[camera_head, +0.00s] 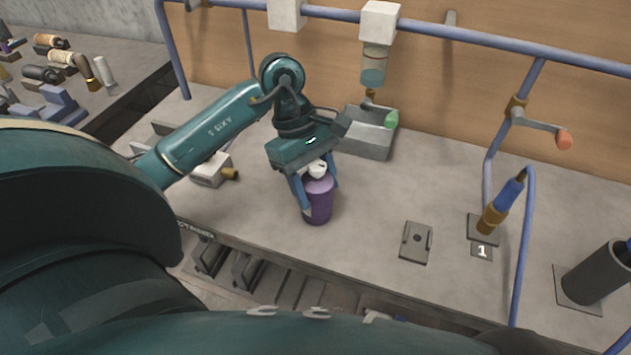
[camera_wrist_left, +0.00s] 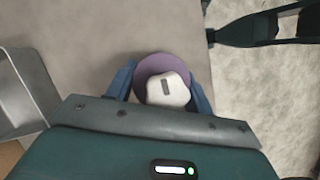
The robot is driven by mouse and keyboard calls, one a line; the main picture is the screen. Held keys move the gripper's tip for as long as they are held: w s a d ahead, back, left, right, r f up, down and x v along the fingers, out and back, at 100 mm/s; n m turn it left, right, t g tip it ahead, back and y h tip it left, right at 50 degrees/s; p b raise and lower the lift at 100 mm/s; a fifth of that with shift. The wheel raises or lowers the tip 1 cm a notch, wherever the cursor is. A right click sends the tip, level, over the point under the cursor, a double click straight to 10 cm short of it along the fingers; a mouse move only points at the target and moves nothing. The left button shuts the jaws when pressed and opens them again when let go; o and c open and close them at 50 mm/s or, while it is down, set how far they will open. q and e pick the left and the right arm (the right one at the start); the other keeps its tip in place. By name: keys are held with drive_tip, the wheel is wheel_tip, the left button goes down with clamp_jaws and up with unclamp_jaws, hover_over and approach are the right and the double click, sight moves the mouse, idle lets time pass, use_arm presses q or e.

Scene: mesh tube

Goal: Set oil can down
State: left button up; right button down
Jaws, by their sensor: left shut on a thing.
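The oil can (camera_head: 319,204) is a purple cylinder with a white cap, upright near the front edge of the grey workbench (camera_head: 371,194). My left gripper (camera_head: 318,193) comes down from above with a blue finger on each side of the can and is shut on it. In the left wrist view the can's purple top and white cap (camera_wrist_left: 165,88) show between the fingers of the left gripper (camera_wrist_left: 160,85). The can's base appears at or very near the bench top; I cannot tell whether it touches. My right gripper is not in view.
A grey metal tray (camera_head: 366,152) stands behind the can, under a dispenser (camera_head: 374,65). The bench between can and plate is clear.

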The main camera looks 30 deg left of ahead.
use_arm(q)
drive_tip(key=o, duration=1.1)
drive_tip(key=shift+o, duration=0.2)
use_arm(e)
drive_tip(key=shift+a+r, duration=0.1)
use_arm(q)
drive_tip(key=shift+r, duration=0.1)
drive_tip(key=v, duration=1.2)
drive_tip(key=shift+b, duration=0.3)
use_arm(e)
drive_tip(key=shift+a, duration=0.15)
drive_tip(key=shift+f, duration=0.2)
